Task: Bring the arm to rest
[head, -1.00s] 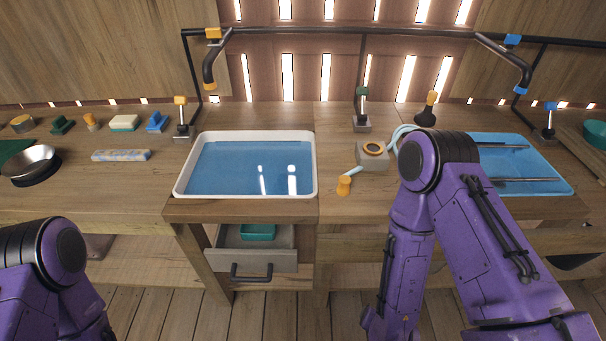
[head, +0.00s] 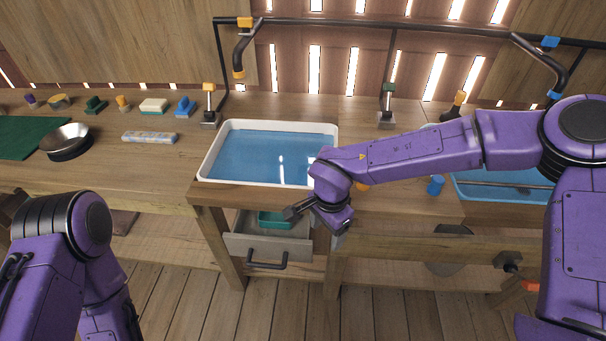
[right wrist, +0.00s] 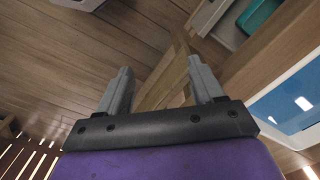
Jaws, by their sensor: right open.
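My right arm (head: 420,152) is purple and reaches leftward across the counter's front edge. Its gripper (head: 312,214) hangs in front of the counter, just above and right of the pulled-out drawer (head: 262,246). In the right wrist view the two grey fingers (right wrist: 160,82) stand wide apart with nothing between them. My left arm (head: 62,235) is folded at the lower left, pointing down. Its gripper is out of the picture.
A white-rimmed basin (head: 228,128) with blue water is set in the counter. A teal box (head: 274,219) sits in the open drawer. A blue basin (head: 500,190) lies partly behind my right arm. A metal bowl (head: 68,141) stands on the left counter. Wooden floor in front is clear.

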